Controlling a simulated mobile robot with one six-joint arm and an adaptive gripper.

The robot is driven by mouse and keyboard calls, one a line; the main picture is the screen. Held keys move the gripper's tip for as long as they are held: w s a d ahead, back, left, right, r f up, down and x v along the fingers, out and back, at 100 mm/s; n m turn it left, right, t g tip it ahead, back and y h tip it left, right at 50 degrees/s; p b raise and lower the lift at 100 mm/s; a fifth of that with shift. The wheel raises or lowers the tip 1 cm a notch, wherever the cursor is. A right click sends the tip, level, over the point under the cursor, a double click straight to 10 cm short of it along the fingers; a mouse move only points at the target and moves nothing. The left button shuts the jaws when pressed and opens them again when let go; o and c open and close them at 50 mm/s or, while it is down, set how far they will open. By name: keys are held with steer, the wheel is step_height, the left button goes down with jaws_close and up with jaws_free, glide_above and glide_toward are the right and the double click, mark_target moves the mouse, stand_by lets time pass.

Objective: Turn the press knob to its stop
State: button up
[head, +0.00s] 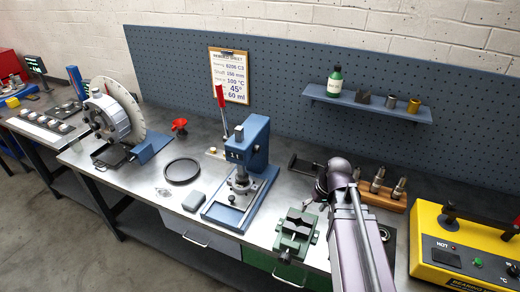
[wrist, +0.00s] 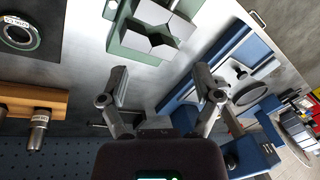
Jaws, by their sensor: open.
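The blue press (head: 253,145) stands on the bench left of my arm, with a red-gripped lever (head: 219,95) rising at its left. Its base plate carries a round metal piece under the ram (head: 241,182). In the wrist view the press (wrist: 262,150) is upside down at the right, partly behind my right finger. I cannot pick out its knob with certainty. My gripper (wrist: 160,88) is open, with bare bench between its fingers. It is apart from the press and points down over the bench. In the head view my own arm partly hides the gripper.
A green vise (head: 295,232) stands at the front edge, right of the press; it also shows in the wrist view (wrist: 150,35). A wooden block (head: 380,194) with metal tools is at the right. A black ring (head: 181,171) lies left of the press. A pegboard closes the back.

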steer(key=w+a+r+n+t+y, duration=0.1)
steer(key=w+a+r+n+y, duration=0.4)
steer(key=w, duration=0.5)
steer(key=n+t+y+p, duration=0.1)
steer(key=n+t+y, duration=0.1)
steer(key=n+y, duration=0.3)
glide_toward(259, 149)
steer(key=v, duration=0.4)
steer(key=shift+f, duration=0.2)
steer(key=b+x, duration=0.4)
steer(key=x, duration=0.8)
steer(key=shift+w+f+b, duration=0.1)
steer(key=shift+w+b, duration=0.1)
steer(key=shift+b, duration=0.15)
steer(key=shift+x, duration=0.75)
steer(key=shift+s, duration=0.1)
jaws_close()
